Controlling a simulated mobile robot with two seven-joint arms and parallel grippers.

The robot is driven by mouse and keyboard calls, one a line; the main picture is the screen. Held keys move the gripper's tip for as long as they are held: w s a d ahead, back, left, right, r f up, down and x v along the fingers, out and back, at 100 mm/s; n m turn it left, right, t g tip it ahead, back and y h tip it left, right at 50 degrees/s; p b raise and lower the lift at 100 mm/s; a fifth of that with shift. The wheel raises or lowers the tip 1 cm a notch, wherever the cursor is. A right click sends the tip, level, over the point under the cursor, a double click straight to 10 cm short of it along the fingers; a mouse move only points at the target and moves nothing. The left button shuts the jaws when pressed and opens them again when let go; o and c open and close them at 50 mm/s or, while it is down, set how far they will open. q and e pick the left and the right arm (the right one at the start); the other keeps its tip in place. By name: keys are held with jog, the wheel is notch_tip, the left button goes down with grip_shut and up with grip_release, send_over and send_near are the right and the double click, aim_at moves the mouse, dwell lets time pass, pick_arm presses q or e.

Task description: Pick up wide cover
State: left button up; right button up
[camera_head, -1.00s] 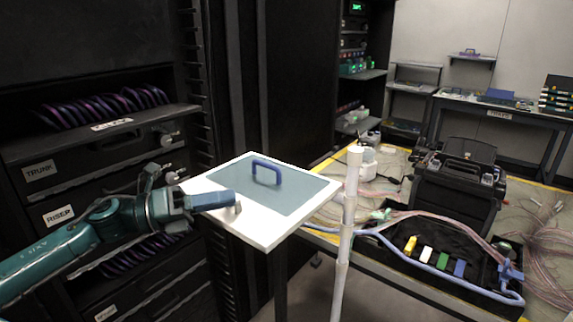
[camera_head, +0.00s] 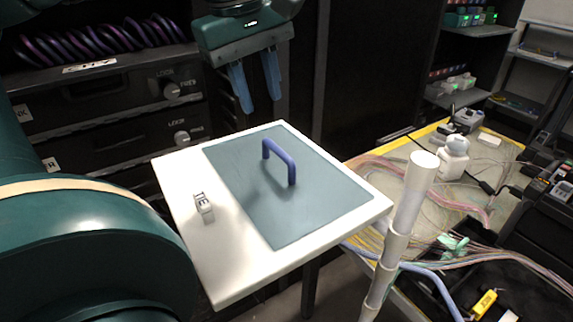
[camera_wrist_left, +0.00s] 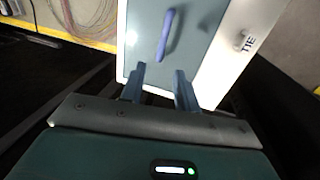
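The wide cover, which I take to be the flat grey-blue plate (camera_head: 325,200) with a blue arched handle (camera_head: 281,163), lies on a white board (camera_head: 225,280). Its handle stands upright in the middle. The plate also shows in the left wrist view (camera_wrist_left: 146,22), with the handle (camera_wrist_left: 166,35) ahead of the fingers. My left gripper (camera_head: 260,104) is open and empty, its blue fingers pointing down beyond the far edge of the board, apart from the handle. The fingers also show in the left wrist view (camera_wrist_left: 160,69). My right gripper is not in view.
A small white piece marked TIE (camera_head: 204,207) sits on the board's left part. A white pole (camera_head: 405,215) stands at the board's right corner. A dark rack with drawers (camera_head: 125,140) is behind. A workbench with cables and a yellow marker-like piece (camera_head: 484,304) is at right.

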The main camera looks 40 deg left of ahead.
aim_at(270, 142)
pick_arm(q)
jog(key=f, duration=0.3)
jog(key=w+f, duration=0.1)
jog(key=f, duration=0.6)
jog(key=shift+w+d+f, duration=0.1)
jog(key=shift+w+d, duration=0.05)
jog(key=shift+w, duration=0.25)
jog(key=shift+c, duration=0.4)
grip_shut()
